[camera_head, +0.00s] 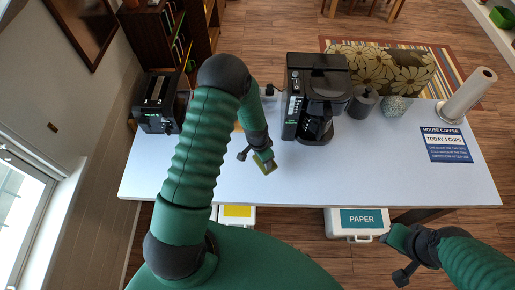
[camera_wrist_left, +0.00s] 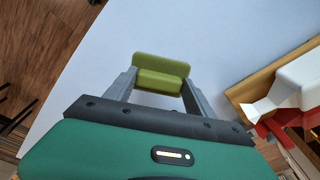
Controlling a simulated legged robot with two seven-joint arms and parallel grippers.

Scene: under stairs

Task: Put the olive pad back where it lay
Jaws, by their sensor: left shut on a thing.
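The olive pad (camera_head: 265,161) is held by my left gripper (camera_head: 262,158) above the white table (camera_head: 330,180), left of its middle. In the left wrist view the pad (camera_wrist_left: 160,72) sits between the two grey fingers of my left gripper (camera_wrist_left: 157,85), which are shut on its sides. A plain stretch of the table (camera_wrist_left: 130,40) lies beyond it. I cannot tell how high the pad is above the surface. My right gripper (camera_head: 393,238) is low at the right, in front of the table's near edge. Its fingers are too small to read.
A black machine (camera_head: 158,105) stands left. A wooden tray (camera_wrist_left: 265,80) holds white and red things. A PAPER bin (camera_head: 357,222) stands below.

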